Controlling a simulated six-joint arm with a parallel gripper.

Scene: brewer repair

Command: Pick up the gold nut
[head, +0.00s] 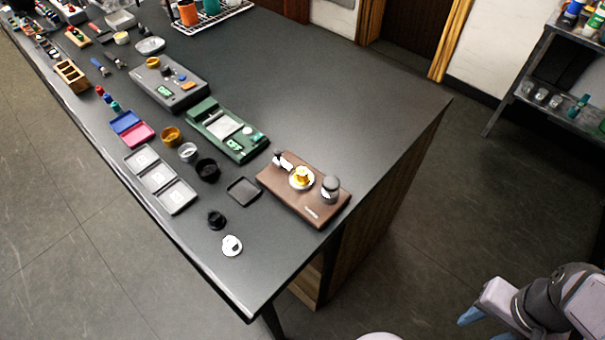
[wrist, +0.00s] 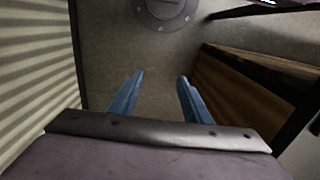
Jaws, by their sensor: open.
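A gold nut-like piece (head: 302,174) sits on a white round part on the brown board (head: 312,211) at the near right end of the dark table. It is small in the head view, and its exact shape is hard to tell. My gripper (head: 478,325) is at the lower right of the head view, away from the table and well to the right of the board. In the wrist view its two blue fingers (wrist: 158,92) are spread apart with nothing between them. The gold piece does not show in the wrist view.
On the board stand a grey-topped cylinder (head: 330,188) and a black-and-white part (head: 282,160). A green device (head: 229,130), a black square tray (head: 243,191) and grey trays (head: 161,179) lie to the left. The table's right part is clear. A shelf (head: 555,80) stands upper right.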

